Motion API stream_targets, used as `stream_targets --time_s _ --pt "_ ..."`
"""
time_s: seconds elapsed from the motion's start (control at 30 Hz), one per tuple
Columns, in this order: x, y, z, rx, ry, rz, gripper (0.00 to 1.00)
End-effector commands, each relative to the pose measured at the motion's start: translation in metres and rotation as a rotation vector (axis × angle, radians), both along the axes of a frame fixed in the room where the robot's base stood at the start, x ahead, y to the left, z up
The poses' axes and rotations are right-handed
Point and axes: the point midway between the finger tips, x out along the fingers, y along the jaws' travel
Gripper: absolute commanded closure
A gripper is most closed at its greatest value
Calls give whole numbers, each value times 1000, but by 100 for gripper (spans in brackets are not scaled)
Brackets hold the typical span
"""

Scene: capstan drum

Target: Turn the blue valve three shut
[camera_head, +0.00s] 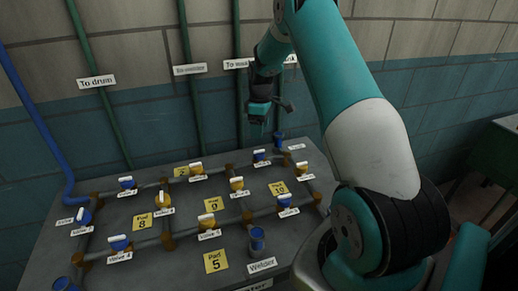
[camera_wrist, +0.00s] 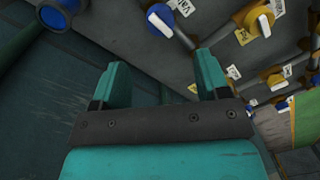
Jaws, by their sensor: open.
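Several blue valves with white handles sit on the pipe grid on the grey bench. One blue valve (camera_head: 259,155) is near the bench's back edge, below my gripper (camera_head: 262,112). Its small tag is too blurred to read surely, so I cannot tell if it is valve three. Other blue valves are at the back left (camera_head: 127,183), far left (camera_head: 84,216), front left (camera_head: 120,243) and right (camera_head: 285,202). In the wrist view, my gripper (camera_wrist: 158,68) is open and empty. A blue valve (camera_wrist: 160,20) with a white handle lies beyond the fingertips, apart from them.
Yellow valves (camera_head: 237,185) share the grid with the pipes and yellow pad labels (camera_head: 215,261). Blue round fittings stand at the front (camera_head: 257,240) and back (camera_head: 279,139). Green vertical pipes (camera_head: 190,80) run up the wall behind. A green-topped table (camera_head: 508,124) is at right.

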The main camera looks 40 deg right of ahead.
Motion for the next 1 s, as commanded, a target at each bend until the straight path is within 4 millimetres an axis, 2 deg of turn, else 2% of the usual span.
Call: stream_targets --time_s 0.2,0.4,0.6,0.87,1.0 --pt "-3 4 -48 3 5 0 31" --pt "-4 6 -80 1 3 0 31" --pt "-4 7 -93 0 0 0 31" --pt "-4 6 -95 -1 0 -1 31" --pt "-4 6 -95 -1 0 -1 61"
